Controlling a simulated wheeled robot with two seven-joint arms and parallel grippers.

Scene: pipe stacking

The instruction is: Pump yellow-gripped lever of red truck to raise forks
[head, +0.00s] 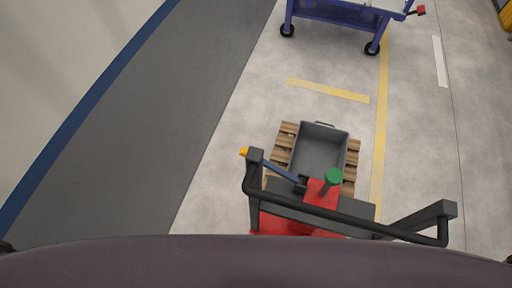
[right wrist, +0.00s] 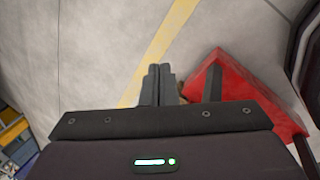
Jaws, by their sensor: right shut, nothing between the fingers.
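The red truck (head: 322,194) stands low in the head view, with a black push bar (head: 340,214) across it and a green knob (head: 334,176) on top. Its lever is a thin dark rod whose yellow grip (head: 244,151) points to the upper left, beside the bar's left post. The forks are hidden under the pallet and bin. In the right wrist view my right gripper (right wrist: 158,72) is shut and empty over the floor, with a red part of the truck (right wrist: 232,85) just right of it. The lever cannot be made out there. My left gripper is not in view.
A grey bin (head: 320,147) sits on a wooden pallet (head: 283,150) ahead of the truck. A blue cart (head: 335,14) stands farther off at the top. Yellow floor lines (head: 330,90) mark the open concrete, and a dark grey lane runs along the left.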

